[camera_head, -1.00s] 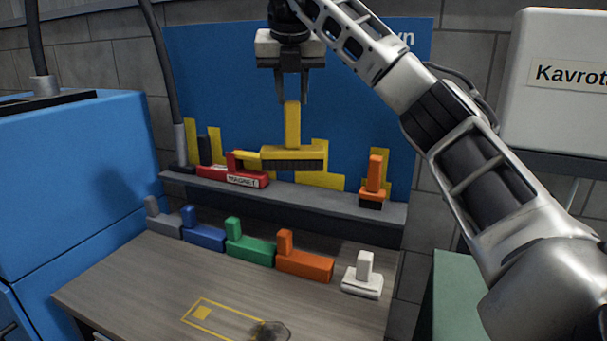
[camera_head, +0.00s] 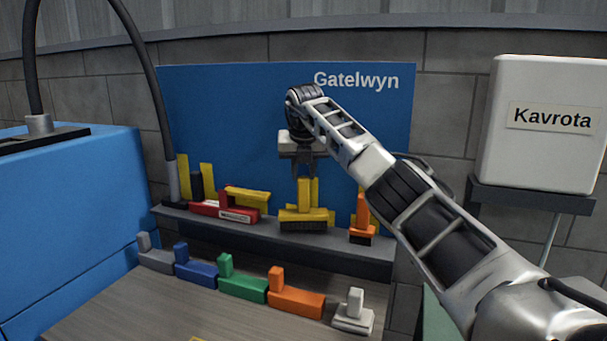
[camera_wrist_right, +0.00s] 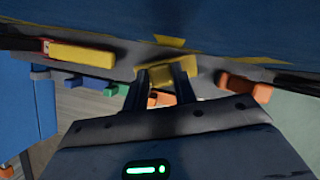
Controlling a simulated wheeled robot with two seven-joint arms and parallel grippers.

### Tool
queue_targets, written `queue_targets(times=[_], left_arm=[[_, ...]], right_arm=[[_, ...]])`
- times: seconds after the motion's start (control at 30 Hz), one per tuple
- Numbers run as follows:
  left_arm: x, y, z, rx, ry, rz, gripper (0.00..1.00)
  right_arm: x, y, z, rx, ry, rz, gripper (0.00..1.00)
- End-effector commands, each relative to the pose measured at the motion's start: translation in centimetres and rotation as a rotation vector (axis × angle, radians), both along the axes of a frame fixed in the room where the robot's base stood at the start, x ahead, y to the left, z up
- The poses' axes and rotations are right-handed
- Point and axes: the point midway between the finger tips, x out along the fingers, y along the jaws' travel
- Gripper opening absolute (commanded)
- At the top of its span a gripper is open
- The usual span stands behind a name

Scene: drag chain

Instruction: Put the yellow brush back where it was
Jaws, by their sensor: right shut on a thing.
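The yellow brush (camera_head: 303,216), with an upright handle and dark bristles, is at the back shelf in front of the blue board. My right gripper (camera_head: 303,176) is above it, shut on its handle. The brush looks level, with its bristles at shelf height; I cannot tell whether they touch the shelf. Yellow shapes on the board (camera_head: 314,190) show behind and beside it. In the right wrist view the brush (camera_wrist_right: 168,72) shows between the fingers of my right gripper (camera_wrist_right: 163,82). My left gripper is not in view.
The grey shelf (camera_head: 345,250) also holds a red magnet block (camera_head: 238,215) with a yellow piece, left of the brush, and an orange brush (camera_head: 361,228) close on its right. Grey, blue, green, orange and white pieces line the table below. A blue cabinet (camera_head: 70,200) stands left.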

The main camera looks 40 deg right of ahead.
Motion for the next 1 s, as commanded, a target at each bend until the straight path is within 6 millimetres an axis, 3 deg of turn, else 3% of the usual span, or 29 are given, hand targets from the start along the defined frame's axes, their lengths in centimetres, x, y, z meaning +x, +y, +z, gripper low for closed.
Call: queue_targets(times=[0.1,0.47,0.5,0.57,0.87,1.0], left_arm=[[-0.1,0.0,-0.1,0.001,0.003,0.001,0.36],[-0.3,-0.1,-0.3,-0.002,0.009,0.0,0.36],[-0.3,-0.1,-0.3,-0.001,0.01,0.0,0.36],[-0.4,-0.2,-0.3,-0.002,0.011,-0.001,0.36],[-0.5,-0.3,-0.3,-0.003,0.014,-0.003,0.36],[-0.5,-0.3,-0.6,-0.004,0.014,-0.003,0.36]], right_arm=[[-0.1,0.0,-1.4,0.0,0.0,0.001,0.06],[-0.1,0.0,-1.7,0.0,-0.002,0.0,0.06],[-0.1,0.0,-1.8,0.001,-0.001,0.0,0.32],[-0.1,0.0,-1.8,0.001,-0.001,0.0,0.49],[-0.1,0.0,-1.6,0.0,-0.002,0.0,0.49],[-0.4,0.3,-0.6,0.0,-0.004,0.0,0.49]])
